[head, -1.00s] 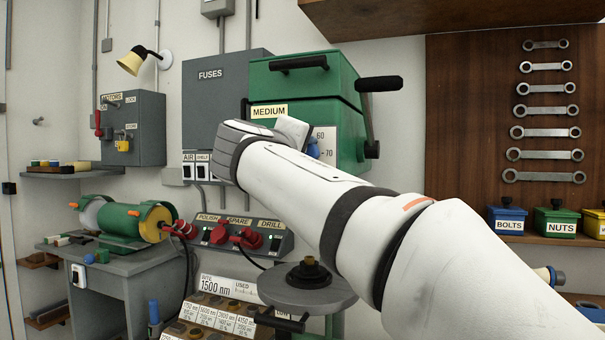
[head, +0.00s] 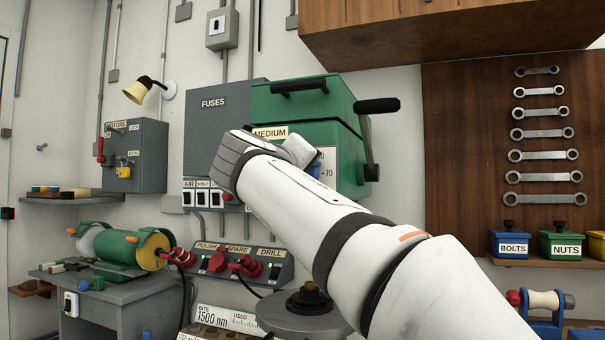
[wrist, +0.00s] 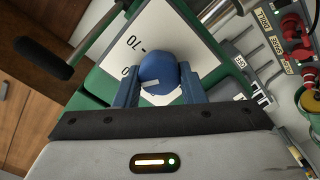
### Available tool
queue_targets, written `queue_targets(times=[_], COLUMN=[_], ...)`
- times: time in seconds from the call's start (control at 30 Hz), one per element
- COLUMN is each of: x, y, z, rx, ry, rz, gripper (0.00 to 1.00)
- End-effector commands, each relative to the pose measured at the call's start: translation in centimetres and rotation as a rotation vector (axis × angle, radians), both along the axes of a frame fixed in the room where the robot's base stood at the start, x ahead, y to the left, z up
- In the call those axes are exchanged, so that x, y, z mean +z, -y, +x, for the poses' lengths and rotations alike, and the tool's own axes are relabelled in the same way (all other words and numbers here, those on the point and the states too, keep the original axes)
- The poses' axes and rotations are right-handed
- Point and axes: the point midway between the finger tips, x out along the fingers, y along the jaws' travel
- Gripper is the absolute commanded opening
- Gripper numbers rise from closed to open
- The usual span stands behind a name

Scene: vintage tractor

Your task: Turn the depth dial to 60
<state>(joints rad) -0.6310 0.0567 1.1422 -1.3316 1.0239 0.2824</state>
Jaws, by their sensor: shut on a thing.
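The depth dial (wrist: 158,72) is a round blue knob with a white pointer mark on its face. It sits on a white scale plate (wrist: 185,35) on the green drill press head. In the wrist view "70" is readable near the knob, and another number is partly hidden beside it. My gripper (wrist: 160,84) has its two blue fingers on either side of the knob, shut on it. In the head view my gripper (head: 309,163) is at the scale plate (head: 328,170), and my wrist hides most of the dial and scale.
The green drill press head (head: 300,100) has a black-gripped lever (head: 376,106) at its right. A grey fuse box (head: 222,115) is behind. A switch panel (head: 240,262) and a round drill table (head: 300,318) are below. Wrenches hang on a wooden board at right.

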Motion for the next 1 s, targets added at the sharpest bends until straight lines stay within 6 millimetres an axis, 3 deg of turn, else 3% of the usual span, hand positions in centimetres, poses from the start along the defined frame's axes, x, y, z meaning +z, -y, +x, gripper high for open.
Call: queue_targets(times=[0.13,0.17,0.4,0.7,1.0], x=[-0.2,-0.2,-0.1,0.0,-0.1], y=[0.0,0.0,0.0,-0.2,-1.9], z=[0.1,0.1,0.0,-0.4,-4.9], rx=[-0.001,-0.001,-0.001,0.001,0.004], ry=[-0.004,-0.004,-0.003,0.000,-0.001], rz=[-0.001,-0.001,-0.001,-0.001,-0.002], gripper=[0.14,0.39,0.58,0.58,0.58])
